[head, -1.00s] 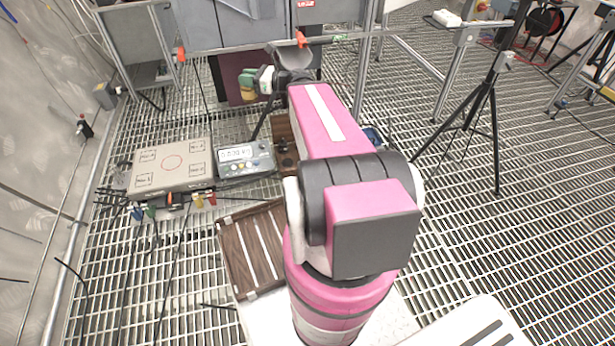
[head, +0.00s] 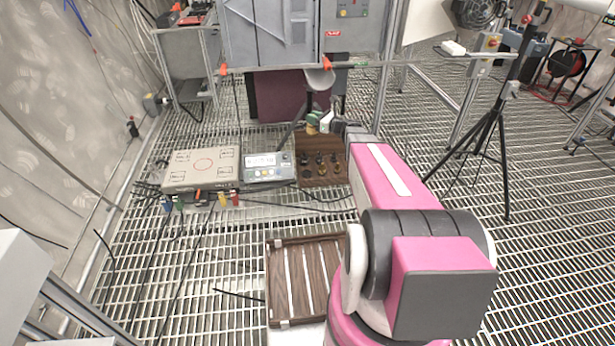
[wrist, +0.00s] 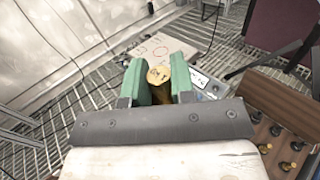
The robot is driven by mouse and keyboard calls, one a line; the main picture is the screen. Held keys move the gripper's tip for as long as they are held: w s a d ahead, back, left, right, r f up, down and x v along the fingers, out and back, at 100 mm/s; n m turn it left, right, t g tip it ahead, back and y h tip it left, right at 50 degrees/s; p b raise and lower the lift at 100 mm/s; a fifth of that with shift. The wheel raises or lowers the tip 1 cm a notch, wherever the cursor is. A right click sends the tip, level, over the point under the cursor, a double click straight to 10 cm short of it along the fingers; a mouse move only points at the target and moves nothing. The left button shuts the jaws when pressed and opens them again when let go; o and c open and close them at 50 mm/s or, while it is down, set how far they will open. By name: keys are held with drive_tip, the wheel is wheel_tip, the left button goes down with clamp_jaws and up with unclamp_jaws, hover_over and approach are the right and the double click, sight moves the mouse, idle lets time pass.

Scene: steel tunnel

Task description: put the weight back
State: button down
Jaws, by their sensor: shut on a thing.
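My gripper (wrist: 160,85) shows green fingers in the wrist view, shut on a brass-coloured weight (wrist: 158,76) between them. In the head view my gripper (head: 318,122) is small and far off, held up near the back edge of a brown wooden weight block (head: 320,174). Several dark and brass weights (head: 320,160) stand in that block. The block also shows at the right of the wrist view (wrist: 276,128). A flat scale platform (head: 202,166) with a red circle lies left of the block, and no weight shows on it. Its display unit (head: 267,167) stands between them.
An empty slatted wooden tray (head: 308,278) lies nearer me on the grating. Cables with coloured plugs (head: 222,198) run in front of the scale. A black tripod (head: 490,150) stands at the right, and grey cabinets (head: 268,35) at the back.

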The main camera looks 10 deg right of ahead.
drive_tip(key=w+a+f+m+t+h, duration=0.1)
drive_tip(key=w+a+f, duration=0.2)
drive_tip(key=w+f, duration=0.8)
drive_tip(key=w+a+f+t+h, duration=0.1)
drive_tip(key=w+a+f, duration=0.35)
drive_tip(key=f, duration=0.95)
drive_tip(key=w+a+f+m, duration=0.1)
drive_tip(key=w+a+f, duration=0.1)
drive_tip(key=w+f, duration=0.95)
drive_tip(key=shift+w+d+f, duration=0.3)
drive_tip(key=shift+d+f, duration=1.5)
drive_tip(key=shift+f, duration=0.3)
drive_tip(key=shift+w+d+f, duration=0.3)
drive_tip(key=shift+d+f, duration=1.45)
drive_tip(key=shift+f, duration=0.35)
drive_tip(key=shift+w+d+f, duration=0.3)
drive_tip(key=shift+d+f, duration=1.5)
drive_tip(key=shift+f, duration=0.3)
drive_tip(key=shift+f, duration=0.2)
drive_tip(key=c, duration=1)
unclamp_jaws()
drive_tip(key=shift+o, duration=0.2)
